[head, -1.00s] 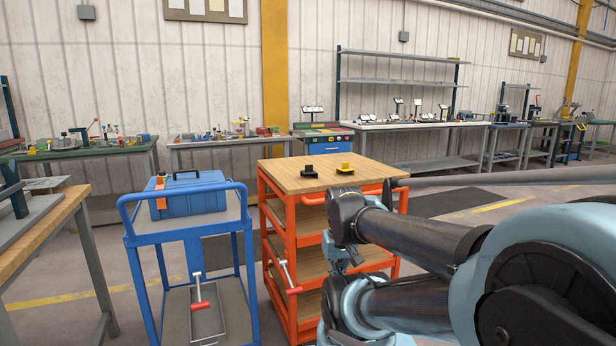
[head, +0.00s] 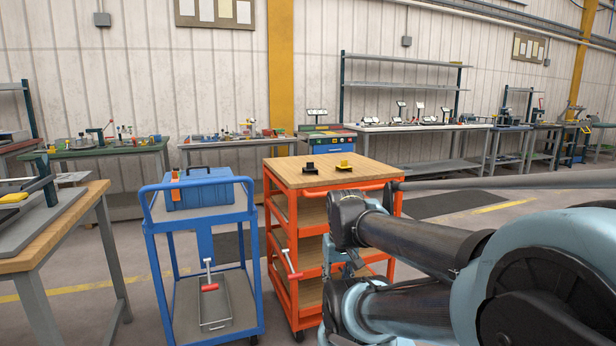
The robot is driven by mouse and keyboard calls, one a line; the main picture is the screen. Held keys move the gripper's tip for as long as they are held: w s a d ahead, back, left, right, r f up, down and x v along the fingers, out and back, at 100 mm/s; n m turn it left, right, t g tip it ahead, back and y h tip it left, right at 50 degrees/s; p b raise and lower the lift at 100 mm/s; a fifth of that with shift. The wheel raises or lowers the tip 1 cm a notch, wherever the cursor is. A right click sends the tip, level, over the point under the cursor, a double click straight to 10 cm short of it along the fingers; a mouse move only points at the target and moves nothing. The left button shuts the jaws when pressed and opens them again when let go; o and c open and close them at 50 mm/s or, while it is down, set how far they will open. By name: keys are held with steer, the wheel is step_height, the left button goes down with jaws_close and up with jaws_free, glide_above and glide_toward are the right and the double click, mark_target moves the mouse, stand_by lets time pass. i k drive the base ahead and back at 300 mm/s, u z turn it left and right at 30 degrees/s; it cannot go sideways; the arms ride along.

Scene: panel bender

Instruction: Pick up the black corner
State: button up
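The black corner (head: 310,168) is a small dark piece lying on the wooden top of the orange cart (head: 278,176), left of centre. A yellow piece with a dark base (head: 344,166) lies just right of it, apart from it. My folded arm fills the right side of the head view, in front of the cart's right side. My gripper's fingers cannot be made out in this view. Nothing touches the black corner.
A blue cart (head: 210,222) with a blue toolbox (head: 199,190) stands left of the orange cart. A wooden-topped workbench (head: 62,232) is at the near left. Benches with tools line the back wall. Open floor lies between the workbench and blue cart.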

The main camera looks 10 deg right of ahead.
mark_target(310, 168)
steer(key=z, duration=0.25)
steer(key=k, duration=0.1)
steer(key=u, duration=0.6)
steer(key=i, duration=0.95)
steer(key=z, duration=0.55)
